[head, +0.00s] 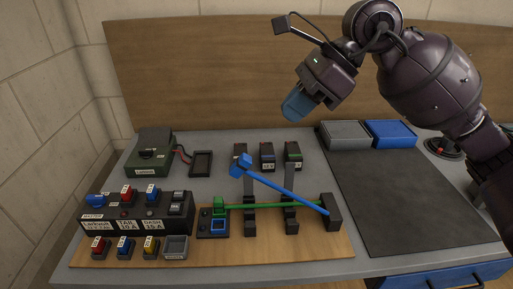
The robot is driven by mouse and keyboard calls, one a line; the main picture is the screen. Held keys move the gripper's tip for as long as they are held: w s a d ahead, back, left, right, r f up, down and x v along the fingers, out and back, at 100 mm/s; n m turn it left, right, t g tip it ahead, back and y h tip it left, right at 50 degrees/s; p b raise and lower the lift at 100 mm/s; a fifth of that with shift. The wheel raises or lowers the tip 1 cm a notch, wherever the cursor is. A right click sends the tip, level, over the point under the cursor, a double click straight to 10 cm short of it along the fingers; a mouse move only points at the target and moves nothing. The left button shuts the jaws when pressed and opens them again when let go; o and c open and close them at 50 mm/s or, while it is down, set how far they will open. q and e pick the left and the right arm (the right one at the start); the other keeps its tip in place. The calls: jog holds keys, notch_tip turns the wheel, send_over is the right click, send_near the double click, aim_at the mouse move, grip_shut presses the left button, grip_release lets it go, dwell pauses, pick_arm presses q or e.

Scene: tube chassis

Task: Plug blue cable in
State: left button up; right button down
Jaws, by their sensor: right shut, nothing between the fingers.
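The blue cable (285,192) runs from a dark block (332,210) at the right end of the wooden board up and left to a blue plug (240,166). The plug end is raised and lies apart from the blue-rimmed socket (220,226) in the dark base below. A green cable (270,205) runs from the same block to a green plug (219,205) at the back of that base. My right gripper (293,113) is shut and empty, high above the table, up and to the right of the blue plug. My left gripper is out of view.
A black switch panel (138,215) and several coloured plugs stand at the left. A green battery box (152,153) is behind them. Several dark modules (267,156) stand behind the cables. Grey and blue bins (390,133) are at the back right. The dark mat (405,205) is clear.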

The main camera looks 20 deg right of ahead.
aim_at(248, 158)
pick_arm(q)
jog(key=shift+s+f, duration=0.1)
pick_arm(e)
jog(key=x, duration=1)
jog(key=shift+w+a+f, duration=0.1)
jog(key=shift+f, duration=0.15)
jog(key=shift+a+f, duration=0.1)
